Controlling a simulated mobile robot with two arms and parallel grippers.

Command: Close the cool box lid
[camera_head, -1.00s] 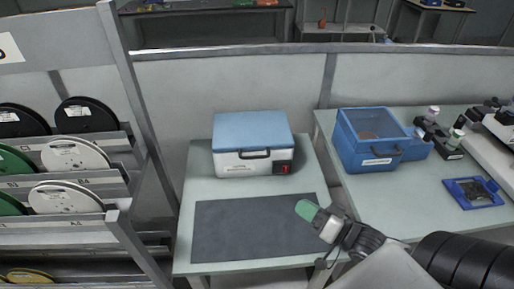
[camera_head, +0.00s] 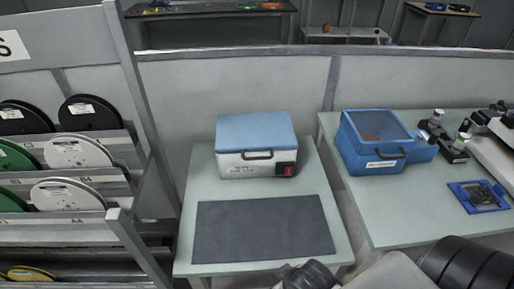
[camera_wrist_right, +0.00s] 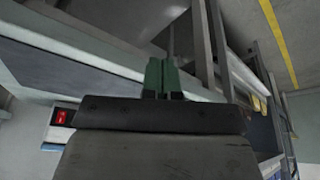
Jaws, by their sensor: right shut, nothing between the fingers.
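The cool box (camera_head: 240,166), white with a dark panel and a red switch, stands at the back of the small table. Its blue lid (camera_head: 255,130) lies flat on top and looks shut, with a dark handle at the front. My right gripper (camera_wrist_right: 163,78) has green fingers that are together with nothing between them. In the head view only my right arm shows at the bottom edge, in front of the table and apart from the box. A red switch shows at the left of the wrist view on part of the cool box (camera_wrist_right: 62,117). My left gripper is not in view.
A dark mat (camera_head: 262,228) lies bare on the table in front of the box. A blue case (camera_head: 372,150) with a clear top and a small blue tray (camera_head: 478,196) sit on the right table. A rack of reels (camera_head: 70,150) stands at left.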

